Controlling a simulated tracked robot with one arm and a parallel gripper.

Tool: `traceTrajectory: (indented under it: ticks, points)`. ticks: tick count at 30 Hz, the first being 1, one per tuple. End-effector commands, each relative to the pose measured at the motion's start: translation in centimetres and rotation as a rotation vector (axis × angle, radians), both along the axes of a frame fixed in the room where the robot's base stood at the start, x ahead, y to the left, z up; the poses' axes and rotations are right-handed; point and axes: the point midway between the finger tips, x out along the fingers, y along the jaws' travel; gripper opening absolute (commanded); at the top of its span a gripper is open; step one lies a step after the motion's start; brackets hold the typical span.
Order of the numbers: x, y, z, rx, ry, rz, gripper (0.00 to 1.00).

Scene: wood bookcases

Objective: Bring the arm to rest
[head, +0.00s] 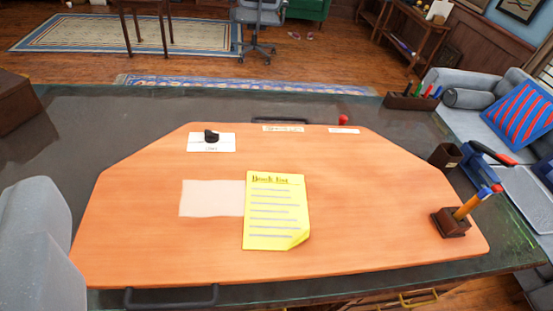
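My gripper is not clearly seen in the head view. A large orange wooden board (350,220) with black handles lies on a dark green-grey table (110,120). On the board lies a yellow sheet (276,210) with a handwritten heading and lines, one corner curled. It partly overlaps a pale rectangle (208,198). A small black object (211,136) sits on a white card (222,146) at the board's back left.
A pen holder (452,222) with pens stands at the board's right. A blue tool-like object (478,160) and a small brown cup (445,156) stand behind it. A grey rounded shape (35,250) fills the lower left. A grey sofa (500,110) stands right; an office chair (258,25) behind.

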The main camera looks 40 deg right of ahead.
Motion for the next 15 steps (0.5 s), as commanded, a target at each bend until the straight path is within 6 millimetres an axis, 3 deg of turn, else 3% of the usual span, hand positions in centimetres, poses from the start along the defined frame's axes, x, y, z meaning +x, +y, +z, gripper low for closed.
traceTrajectory:
  ticks: [11, 15]
  points:
    - [-0.4, 0.4, 0.6, 0.021, -0.011, -0.014, 0.07]
    - [-0.4, 0.4, 1.6, 0.021, -0.011, -0.013, 0.07]
